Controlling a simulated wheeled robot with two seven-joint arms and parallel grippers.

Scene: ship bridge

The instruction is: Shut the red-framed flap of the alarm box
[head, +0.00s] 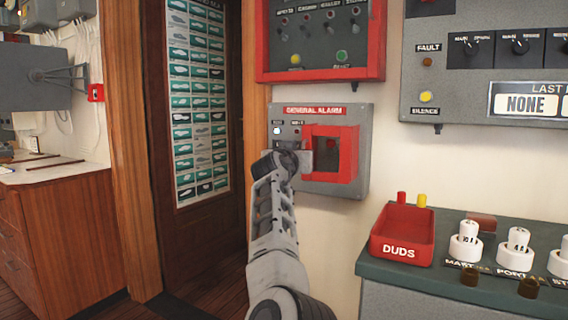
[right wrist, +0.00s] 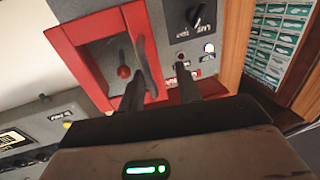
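The grey alarm box (head: 290,185), labelled GENERAL ALARM, is on the wall in the middle of the head view. Its red-framed flap (head: 342,131) stands out from the box's right part. In the right wrist view the red frame (right wrist: 80,60) surrounds a grey recess with a red knob (right wrist: 124,72). How far the flap stands from shut is hard to tell. My right gripper (head: 300,160) is at the frame's left side. In the right wrist view its two dark fingers (right wrist: 160,78) are apart, one overlapping the frame's edge. Contact is unclear. My left gripper is out of view.
A red-bordered panel (head: 265,75) hangs just above the box, and a grey panel (head: 445,110) is at upper right. A red DUDS tray (head: 400,251) and white knobs stand on the console (head: 385,272) at lower right. A wooden door frame (head: 257,60) is to the left.

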